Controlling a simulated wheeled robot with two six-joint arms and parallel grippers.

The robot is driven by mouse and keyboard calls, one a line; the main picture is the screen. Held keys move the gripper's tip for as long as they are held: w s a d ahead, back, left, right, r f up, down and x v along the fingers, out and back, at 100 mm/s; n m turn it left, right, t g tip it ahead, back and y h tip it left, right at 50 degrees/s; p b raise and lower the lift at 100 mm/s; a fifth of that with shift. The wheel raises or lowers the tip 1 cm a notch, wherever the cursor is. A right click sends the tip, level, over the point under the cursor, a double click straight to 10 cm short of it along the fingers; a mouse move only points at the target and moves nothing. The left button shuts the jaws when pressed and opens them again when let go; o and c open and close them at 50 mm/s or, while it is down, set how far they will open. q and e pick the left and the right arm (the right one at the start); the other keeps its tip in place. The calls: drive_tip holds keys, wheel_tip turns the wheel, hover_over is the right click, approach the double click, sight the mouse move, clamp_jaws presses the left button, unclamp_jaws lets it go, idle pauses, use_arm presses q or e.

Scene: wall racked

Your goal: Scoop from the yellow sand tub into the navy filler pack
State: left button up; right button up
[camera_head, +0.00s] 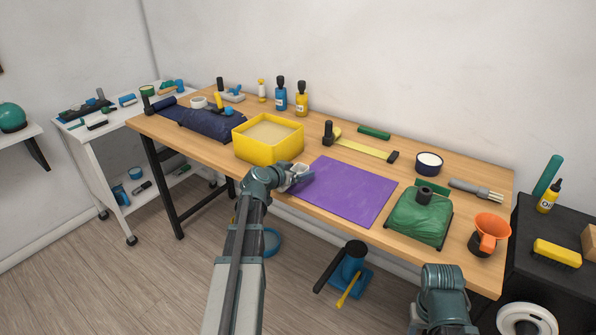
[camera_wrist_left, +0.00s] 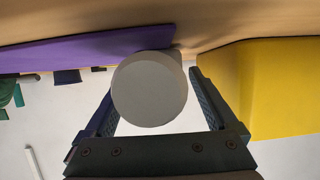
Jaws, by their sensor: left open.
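The yellow sand tub (camera_head: 262,150) stands left of the table's middle with pale sand inside; its side fills the right of the left wrist view (camera_wrist_left: 285,88). The navy filler pack (camera_head: 208,121) lies left of the tub on the table. My left gripper (camera_head: 303,178) is at the table's front edge, between tub and purple mat. It is open, its fingers on either side of a round pale grey thing (camera_wrist_left: 149,89), perhaps the scoop, seen end-on. I cannot tell whether they touch it. My right arm shows at the bottom right, but its gripper is out of view.
The purple mat (camera_head: 345,191) lies right of my left gripper. A green pack (camera_head: 420,217) and an orange funnel (camera_head: 490,229) stand farther right. Bottles (camera_head: 281,96) and tools line the back. A blue stand (camera_head: 352,265) is on the floor below.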

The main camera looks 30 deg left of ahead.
use_arm(q)
drive_tip(key=p+v, duration=0.5)
drive_tip(key=v, duration=0.8)
drive_tip(key=shift+s+a+r, duration=0.2)
drive_tip(key=shift+s+a, duration=0.1)
